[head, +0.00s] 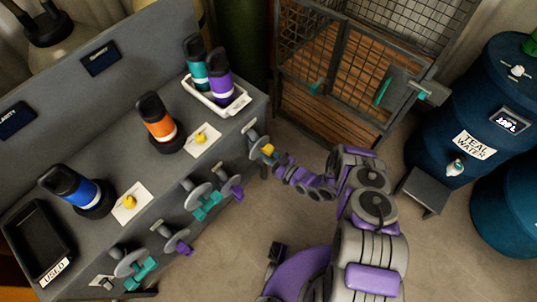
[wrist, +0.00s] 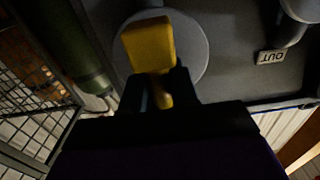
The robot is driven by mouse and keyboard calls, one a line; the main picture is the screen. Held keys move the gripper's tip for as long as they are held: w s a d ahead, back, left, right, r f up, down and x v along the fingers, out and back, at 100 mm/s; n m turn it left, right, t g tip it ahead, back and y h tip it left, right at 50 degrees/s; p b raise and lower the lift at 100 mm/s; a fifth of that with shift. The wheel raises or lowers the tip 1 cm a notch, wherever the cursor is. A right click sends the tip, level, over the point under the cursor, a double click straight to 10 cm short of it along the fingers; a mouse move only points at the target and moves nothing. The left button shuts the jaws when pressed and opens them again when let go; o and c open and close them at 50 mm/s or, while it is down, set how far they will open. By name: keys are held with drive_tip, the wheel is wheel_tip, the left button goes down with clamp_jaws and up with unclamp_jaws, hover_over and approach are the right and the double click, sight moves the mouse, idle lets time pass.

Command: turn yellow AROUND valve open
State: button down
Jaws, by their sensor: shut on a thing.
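The yellow valve handle (wrist: 149,42) sits on a round grey disc (wrist: 192,50) on the grey panel in the wrist view. My gripper (wrist: 160,88) is shut on the stem of the yellow handle, with a dark finger on each side. In the head view the yellow valve (head: 268,150) is at the right end of the row of valves on the front of the bench. My arm reaches it from the right, and its end (head: 277,158) touches it. The angle of the valve is hard to judge.
Teal and purple valves (head: 205,203) line the bench front to the left. Bottles and a white tray (head: 218,100) stand on the bench. A wire cage (head: 330,75) is behind, and blue water tanks (head: 470,110) are right. The floor beside the bench is clear.

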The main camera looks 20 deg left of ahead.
drive_tip(key=shift+f, duration=0.15)
idle(0.3)
drive_tip(key=c, duration=1)
unclamp_jaws()
drive_tip(key=shift+o, duration=0.2)
drive_tip(key=v, duration=1.7)
drive_tip(key=shift+d, duration=0.2)
